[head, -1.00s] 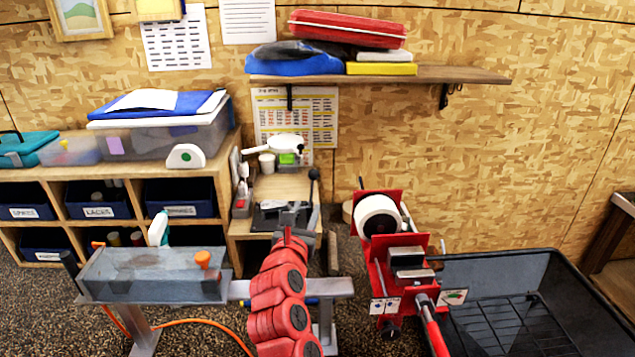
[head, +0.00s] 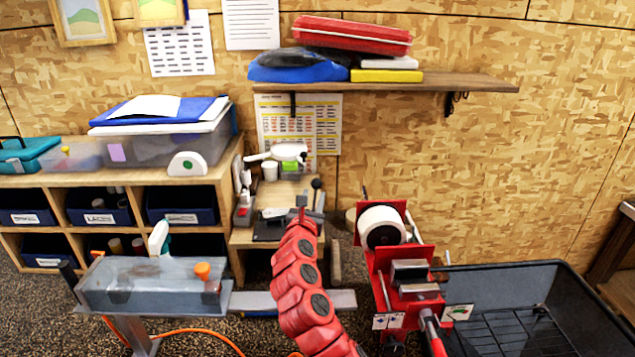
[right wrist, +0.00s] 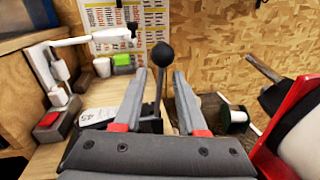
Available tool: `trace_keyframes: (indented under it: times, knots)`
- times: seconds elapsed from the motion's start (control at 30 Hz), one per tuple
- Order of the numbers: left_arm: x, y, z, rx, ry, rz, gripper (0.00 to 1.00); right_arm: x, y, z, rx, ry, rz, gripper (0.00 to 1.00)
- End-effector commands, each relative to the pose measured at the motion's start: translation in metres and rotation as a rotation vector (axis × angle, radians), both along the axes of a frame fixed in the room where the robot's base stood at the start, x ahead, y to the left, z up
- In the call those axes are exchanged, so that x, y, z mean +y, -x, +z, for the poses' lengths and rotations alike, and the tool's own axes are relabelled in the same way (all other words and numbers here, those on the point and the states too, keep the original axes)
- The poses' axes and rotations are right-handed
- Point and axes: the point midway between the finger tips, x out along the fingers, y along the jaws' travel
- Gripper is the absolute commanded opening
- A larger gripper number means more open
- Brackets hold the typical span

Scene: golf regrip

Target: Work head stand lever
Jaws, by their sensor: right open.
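The lever shows in the right wrist view as a thin grey rod with a black ball knob (right wrist: 162,54). Its foot is hidden behind my gripper. In the head view the knob (head: 316,184) stands just beyond my red right arm, above the small wooden bench. My right gripper (right wrist: 160,76) is open, with its two grey fingers either side of the rod in the picture. I cannot tell whether either finger touches it. In the head view the right gripper (head: 302,212) is mostly hidden by its own arm. My left gripper is not in view.
A red machine with a white roll (head: 382,226) stands to the right, beside a black mesh bin (head: 520,275). A grey tank (head: 150,285) is at left. The small bench (right wrist: 30,128) holds a white-armed device (right wrist: 95,40) and small cups. A shelf (head: 470,84) hangs above.

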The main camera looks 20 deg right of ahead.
Motion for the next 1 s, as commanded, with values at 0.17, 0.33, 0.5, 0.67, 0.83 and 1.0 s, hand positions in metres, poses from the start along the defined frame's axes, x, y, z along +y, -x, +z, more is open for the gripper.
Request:
trace_keyframes:
  times: [0.17,0.33,0.5,0.67,0.83,1.0]
  knots:
    - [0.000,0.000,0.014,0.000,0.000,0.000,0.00,-0.006,-0.016,0.001,0.007,0.007,-0.002,0.41]
    - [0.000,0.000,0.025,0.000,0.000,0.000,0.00,-0.011,-0.027,0.002,0.004,0.007,-0.002,0.41]
    - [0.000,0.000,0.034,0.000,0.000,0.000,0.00,-0.020,-0.034,0.001,0.004,-0.003,-0.005,0.41]
    - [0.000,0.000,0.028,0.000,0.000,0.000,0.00,-0.030,-0.048,0.000,-0.003,-0.007,-0.011,0.41]
    - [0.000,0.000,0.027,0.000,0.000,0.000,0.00,-0.032,-0.056,-0.002,0.001,-0.004,-0.005,0.41]
    - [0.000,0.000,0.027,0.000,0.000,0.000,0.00,-0.032,-0.059,-0.001,0.002,-0.002,-0.002,0.41]
